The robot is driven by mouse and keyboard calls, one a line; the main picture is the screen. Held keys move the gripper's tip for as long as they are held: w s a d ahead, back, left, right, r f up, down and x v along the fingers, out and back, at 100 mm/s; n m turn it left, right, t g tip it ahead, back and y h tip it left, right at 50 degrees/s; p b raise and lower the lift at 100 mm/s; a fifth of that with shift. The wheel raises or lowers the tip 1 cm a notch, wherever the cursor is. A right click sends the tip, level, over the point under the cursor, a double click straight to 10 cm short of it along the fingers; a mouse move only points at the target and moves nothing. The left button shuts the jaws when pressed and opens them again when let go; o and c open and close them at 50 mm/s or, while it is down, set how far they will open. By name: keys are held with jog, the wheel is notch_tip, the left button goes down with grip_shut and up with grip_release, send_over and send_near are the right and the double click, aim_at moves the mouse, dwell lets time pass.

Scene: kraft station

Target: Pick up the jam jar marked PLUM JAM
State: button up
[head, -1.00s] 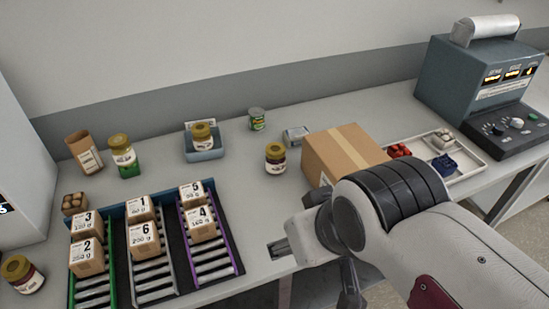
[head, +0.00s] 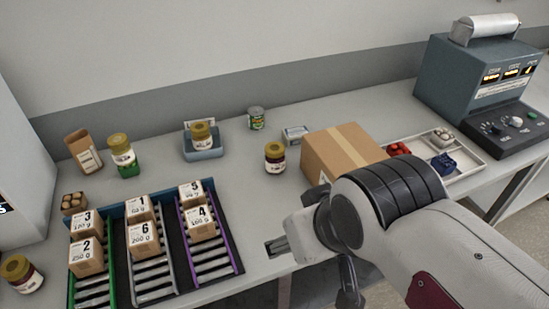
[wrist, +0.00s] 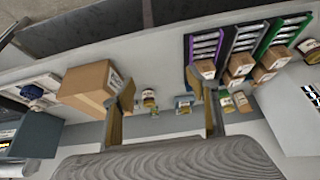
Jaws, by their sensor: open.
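Several gold-lidded jars stand on the counter; their labels are too small to read, so I cannot tell which is marked PLUM JAM. A dark red jar (head: 275,158) stands left of the cardboard box. A second jar (head: 201,136) is in a small blue bin. My gripper (head: 277,247) is near the counter's front edge, partly hidden by my arm. In the wrist view my gripper (wrist: 163,92) is open and empty, with jars beyond its fingers.
The cardboard box (head: 343,155) stands close to the dark red jar. The roller rack (head: 175,269) with numbered boxes is to the left.

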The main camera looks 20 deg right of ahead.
jog(key=w+d+f+t+h, duration=0.1)
jog(key=w+d+f+t, duration=0.15)
jog(key=w, duration=0.75)
jog(key=w+d+f+t, duration=0.1)
jog(key=w+d+f, duration=0.15)
jog(key=w, duration=0.65)
jog(key=m+t, duration=0.1)
jog(key=t, duration=0.3)
send_near(277, 152)
jog(key=w, duration=0.3)
jog(key=shift+w+d+f+h, duration=0.1)
jog(key=shift+w+f+h, duration=0.3)
jog(key=shift+f, duration=0.5)
jog(key=shift+w, duration=0.1)
jog(key=shift+x, duration=1.3)
jog(key=shift+f, duration=0.1)
